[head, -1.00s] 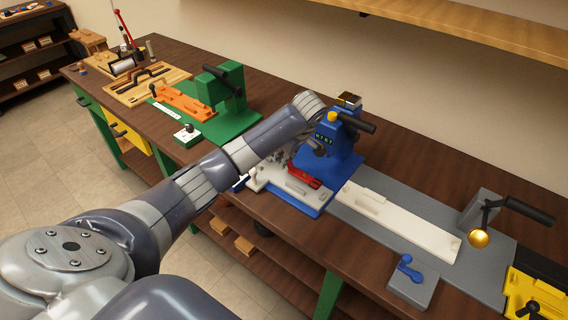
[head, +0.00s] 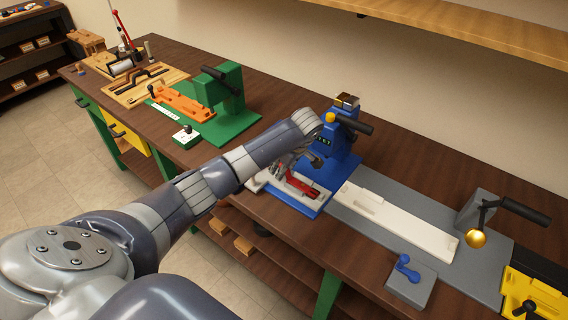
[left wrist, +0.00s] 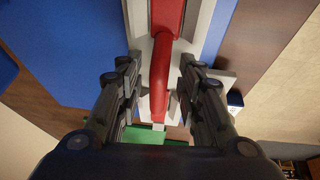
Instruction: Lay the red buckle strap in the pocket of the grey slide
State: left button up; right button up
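The red buckle strap (head: 302,187) lies along the pale grey slide (head: 268,184) on the blue press's base. In the left wrist view the strap (left wrist: 161,60) runs lengthwise with pale slide edges on both sides at its far end. My left gripper (left wrist: 157,62) is open. Its two fingers stand on either side of the strap's near part, with gaps visible. In the head view my left gripper (head: 284,166) is small and partly hidden by my arm. I cannot tell whether the strap sits fully down in the pocket. My right gripper is out of view.
The blue press (head: 340,138) stands right behind the slide. To the right is a grey plate with a long white bar (head: 395,218) and a blue-handled block (head: 409,277). A green station (head: 225,100) stands to the left. Brown tabletop is clear behind the grey plate.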

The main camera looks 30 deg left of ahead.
pick_arm(q)
jog(key=v, duration=1.2)
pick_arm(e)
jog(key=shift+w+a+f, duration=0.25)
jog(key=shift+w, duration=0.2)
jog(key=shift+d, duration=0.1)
pick_arm(q)
jog(key=shift+s+f, duration=0.1)
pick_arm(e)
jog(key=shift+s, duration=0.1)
